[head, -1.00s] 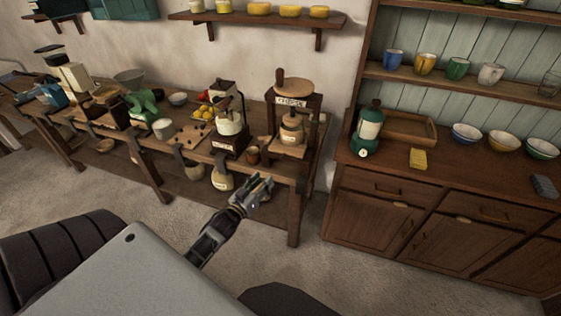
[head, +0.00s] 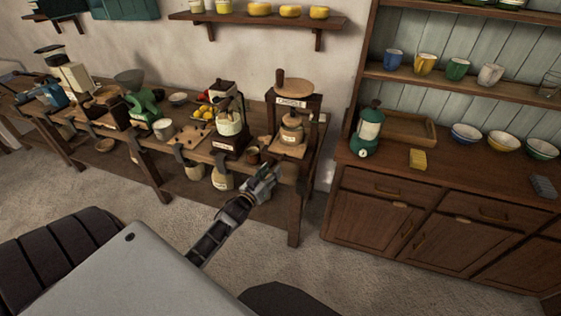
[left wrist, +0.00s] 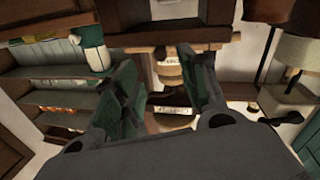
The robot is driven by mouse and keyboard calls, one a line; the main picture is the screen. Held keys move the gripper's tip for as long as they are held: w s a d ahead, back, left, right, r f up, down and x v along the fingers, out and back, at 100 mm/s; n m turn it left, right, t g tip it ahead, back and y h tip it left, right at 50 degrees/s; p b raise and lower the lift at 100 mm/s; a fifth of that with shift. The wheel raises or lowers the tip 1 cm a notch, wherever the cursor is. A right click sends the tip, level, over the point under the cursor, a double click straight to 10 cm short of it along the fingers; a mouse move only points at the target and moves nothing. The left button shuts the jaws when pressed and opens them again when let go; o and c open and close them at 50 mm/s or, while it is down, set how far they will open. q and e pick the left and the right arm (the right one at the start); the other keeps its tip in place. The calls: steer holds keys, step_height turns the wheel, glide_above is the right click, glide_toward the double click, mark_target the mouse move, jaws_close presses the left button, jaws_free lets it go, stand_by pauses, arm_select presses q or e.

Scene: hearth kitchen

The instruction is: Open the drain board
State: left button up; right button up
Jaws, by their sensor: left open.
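A wooden press (head: 293,95) with a label on its crossbeam stands at the right end of the long workbench. A pale wooden board (head: 290,151) at its base appears to be the drain board, with a small round wooden tub (head: 291,130) above it. My left gripper (head: 267,176) is in front of the bench's right end, below and left of the board in the head view, and looks apart from it. In the left wrist view the left gripper (left wrist: 160,80) is open, with the press and tub showing between its fingers. Nothing is held. My right gripper is not in view.
The floor in front is clear.

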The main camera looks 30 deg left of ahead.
mark_target(281, 160)
arm_select(q)
steer(key=shift+w+a, duration=0.15)
steer(key=shift+w, duration=3.7)
steer(key=shift+c, duration=0.3)
jaws_close()
